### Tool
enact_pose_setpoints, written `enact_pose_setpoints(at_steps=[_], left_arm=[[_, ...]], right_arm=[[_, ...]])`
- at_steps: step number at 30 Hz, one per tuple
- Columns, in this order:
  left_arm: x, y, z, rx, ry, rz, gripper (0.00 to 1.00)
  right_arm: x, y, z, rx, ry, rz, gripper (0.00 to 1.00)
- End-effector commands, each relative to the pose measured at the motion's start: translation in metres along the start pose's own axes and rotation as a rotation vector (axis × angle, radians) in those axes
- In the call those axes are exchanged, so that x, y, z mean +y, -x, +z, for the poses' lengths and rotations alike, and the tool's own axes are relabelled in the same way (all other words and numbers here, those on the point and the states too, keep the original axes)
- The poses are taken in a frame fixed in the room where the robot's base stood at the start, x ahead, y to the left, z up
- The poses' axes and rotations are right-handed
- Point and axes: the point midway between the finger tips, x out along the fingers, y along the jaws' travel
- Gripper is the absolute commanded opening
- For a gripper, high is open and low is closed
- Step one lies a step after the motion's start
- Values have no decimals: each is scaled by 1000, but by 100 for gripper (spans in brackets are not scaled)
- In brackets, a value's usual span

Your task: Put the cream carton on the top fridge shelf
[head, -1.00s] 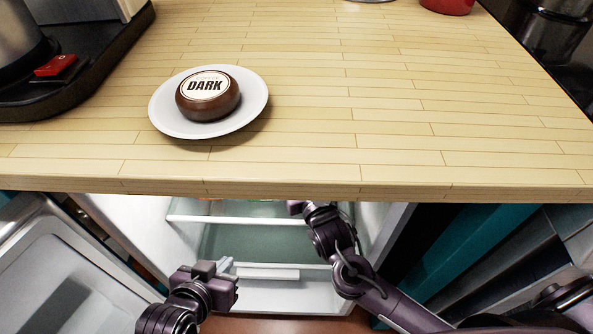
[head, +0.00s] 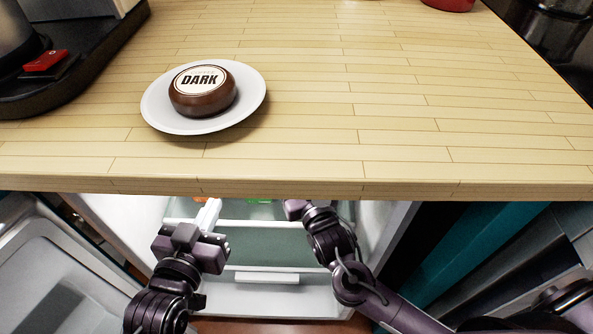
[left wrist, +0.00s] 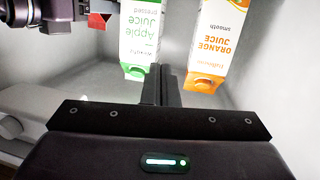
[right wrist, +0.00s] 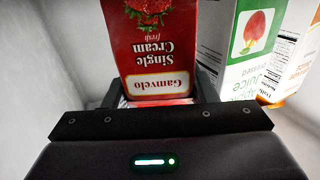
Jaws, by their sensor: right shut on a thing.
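The cream carton (right wrist: 160,55) is red with a "Single Cream" label. It fills the middle of the right wrist view, between the fingers of my right gripper (right wrist: 165,100), which is shut on it inside the fridge. A red corner of it (left wrist: 98,20) shows in the left wrist view beside my right gripper. In the head view the counter edge hides the carton and the right fingertips. My left gripper (left wrist: 161,85) is shut and empty, its fingers together in front of the juice cartons; in the head view (head: 207,215) it reaches into the fridge opening. I cannot tell whether the carton touches the shelf.
A green-and-white apple juice carton (left wrist: 140,40) and an orange juice carton (left wrist: 215,45) stand close by in the fridge. The wooden counter (head: 400,100) overhangs the view of the fridge (head: 265,255). The open fridge door (head: 55,275) is at the left.

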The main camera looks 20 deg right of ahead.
Motion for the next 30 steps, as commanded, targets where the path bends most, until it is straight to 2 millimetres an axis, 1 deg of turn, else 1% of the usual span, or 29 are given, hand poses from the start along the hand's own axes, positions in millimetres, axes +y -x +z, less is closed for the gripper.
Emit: enact_pose_setpoints(at_steps=[1, 2, 3, 4, 15, 20, 23, 30], left_arm=[[0, 0, -2, 9, 0, 0, 0], [0, 0, -3, 13, -1, 0, 0], [0, 0, -4, 14, -1, 0, 0], [0, 0, -4, 14, -1, 0, 0], [0, 0, -2, -4, -1, 0, 0], [2, 5, 32, -147, 8, 2, 0], [4, 12, 55, -251, 13, 5, 0], [10, 36, 108, -510, 24, 16, 0]], right_arm=[[0, 0, 0, 2, -1, 1, 15], [0, 0, 1, 0, 0, 0, 54], [0, 0, 1, 0, 0, 0, 60], [0, 0, 1, 0, 0, 0, 61], [0, 1, -2, -1, 0, -1, 61], [0, 19, -2, -4, -1, -1, 61], [0, 35, -2, -5, -1, -1, 61], [0, 76, -2, -6, -1, -1, 61]])
